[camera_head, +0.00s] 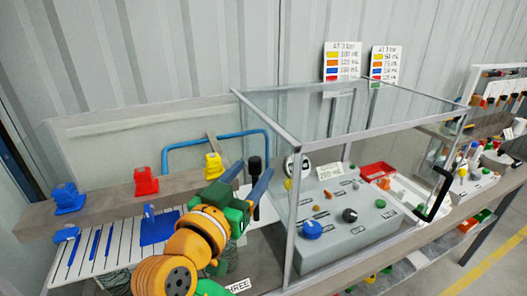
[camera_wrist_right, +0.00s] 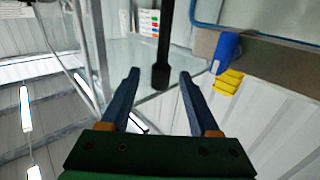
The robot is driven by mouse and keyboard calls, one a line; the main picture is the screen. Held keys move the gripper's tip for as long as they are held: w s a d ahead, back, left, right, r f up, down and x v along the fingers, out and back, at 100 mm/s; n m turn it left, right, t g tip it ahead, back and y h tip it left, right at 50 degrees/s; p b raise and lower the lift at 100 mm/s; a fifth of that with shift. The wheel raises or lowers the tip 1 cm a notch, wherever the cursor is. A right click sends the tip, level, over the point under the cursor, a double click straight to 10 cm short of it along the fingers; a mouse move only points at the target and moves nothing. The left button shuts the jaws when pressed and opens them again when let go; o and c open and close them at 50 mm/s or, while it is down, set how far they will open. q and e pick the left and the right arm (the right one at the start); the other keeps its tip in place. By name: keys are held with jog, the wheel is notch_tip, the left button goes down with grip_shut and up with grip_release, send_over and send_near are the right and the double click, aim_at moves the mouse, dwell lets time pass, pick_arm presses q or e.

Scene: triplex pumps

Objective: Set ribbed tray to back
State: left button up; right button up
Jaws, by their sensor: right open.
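A white, lined board (camera_head: 98,265) lies at the left in the head view and looks like the ribbed tray. Blue strips and a blue block (camera_head: 158,228) rest on it. My right arm hides its right part. My right gripper (camera_head: 249,178) is open, with two blue fingers, just right of the board. A black-handled lever (camera_head: 254,166) stands by its fingertips; in the right wrist view the black handle (camera_wrist_right: 161,74) shows between and beyond the fingers (camera_wrist_right: 160,78). I cannot tell whether they touch. My left gripper is not in view.
Blue (camera_head: 68,199), red (camera_head: 146,182) and yellow (camera_head: 213,166) pieces stand on a ledge behind the board. A blue tube frame (camera_head: 215,138) rises behind the gripper. A clear case (camera_head: 294,230) encloses a grey control panel (camera_head: 345,240) close on the right.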

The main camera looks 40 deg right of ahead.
jog(key=shift+w+d+r+p, duration=0.25)
jog(key=shift+d+p, duration=0.1)
jog(key=shift+d, duration=0.1)
jog(key=shift+w+d+r+p, duration=0.2)
jog(key=shift+w+d+p, duration=0.1)
jog(key=shift+d, duration=0.15)
jog(key=shift+w+d+f, duration=0.2)
jog(key=shift+d+f, duration=0.05)
jog(key=shift+c, duration=0.3)
jog(key=shift+d, duration=0.1)
grip_shut()
jog(key=shift+w, duration=0.1)
